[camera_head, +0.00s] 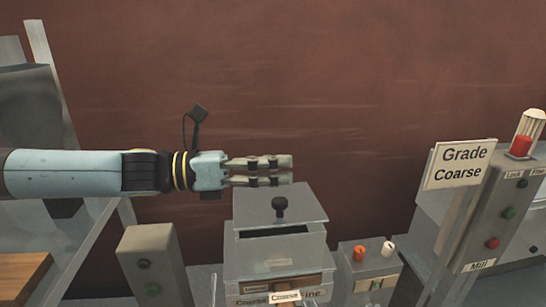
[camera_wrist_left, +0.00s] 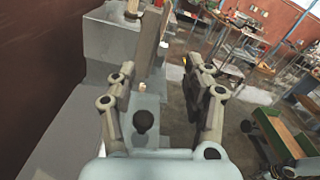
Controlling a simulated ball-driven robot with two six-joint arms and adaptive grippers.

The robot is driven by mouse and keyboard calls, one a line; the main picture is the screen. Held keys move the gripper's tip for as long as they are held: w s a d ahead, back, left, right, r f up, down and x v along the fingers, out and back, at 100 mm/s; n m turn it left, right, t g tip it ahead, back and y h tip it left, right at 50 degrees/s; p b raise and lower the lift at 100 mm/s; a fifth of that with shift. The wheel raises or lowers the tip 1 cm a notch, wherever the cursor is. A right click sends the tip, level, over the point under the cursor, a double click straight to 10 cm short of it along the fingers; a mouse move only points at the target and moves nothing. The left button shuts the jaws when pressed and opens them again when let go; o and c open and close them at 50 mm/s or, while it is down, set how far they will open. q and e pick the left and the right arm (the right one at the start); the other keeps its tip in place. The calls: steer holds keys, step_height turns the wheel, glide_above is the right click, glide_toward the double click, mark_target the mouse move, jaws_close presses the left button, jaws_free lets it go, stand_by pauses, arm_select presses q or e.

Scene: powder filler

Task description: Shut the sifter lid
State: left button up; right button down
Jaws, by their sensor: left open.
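The sifter (camera_head: 275,262) is a grey box at the lower middle of the head view. Its flat grey lid (camera_head: 305,204) with a black knob (camera_head: 280,208) sits toward the back, and a dark opening shows along the front of the box. The knob also shows in the left wrist view (camera_wrist_left: 143,121), low between the fingers. My left gripper (camera_head: 290,169) comes in from the left, its open, empty fingers appearing just above and behind the lid in the picture. I cannot tell its exact height over the lid.
A grey post with buttons (camera_head: 151,265) stands left of the sifter. A box with orange and white knobs (camera_head: 368,270) stands to its right. Farther right are the mill panel (camera_head: 491,215) and a "Grade Coarse" sign (camera_head: 459,165). A brown wall is behind.

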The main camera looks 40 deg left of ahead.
arm_select(q)
steer(key=shift+r, duration=1.05)
